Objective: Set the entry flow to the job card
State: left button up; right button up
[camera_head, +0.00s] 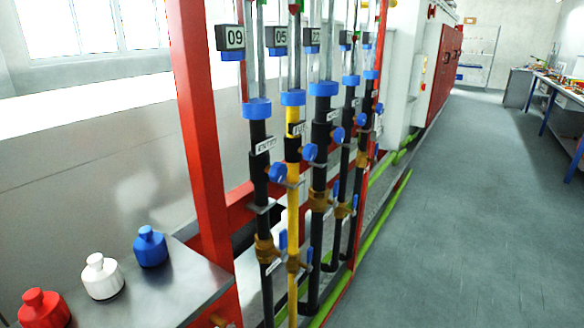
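The entry line is the nearest black pipe, with a white label reading "ENTRY" (265,146). A blue knob (277,172) sits on its right side below the label. A clear flow tube (256,75) rises from its blue collar (257,108). A number plate reading "09" (234,38) is beside the tube's upper part. A brass valve (264,250) with a blue lever (283,240) is lower on the pipe. The float level in the tube is too small to tell. No job card can be made out. Neither gripper is in view.
Several similar tubes stand behind, one on a yellow pipe (293,210), with plates "05" (280,37) and seemingly "27". A red post (200,130) stands to their left. Red, white and blue bottles (150,247) stand on a metal shelf (185,280). Grey floor (470,220) at right is clear.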

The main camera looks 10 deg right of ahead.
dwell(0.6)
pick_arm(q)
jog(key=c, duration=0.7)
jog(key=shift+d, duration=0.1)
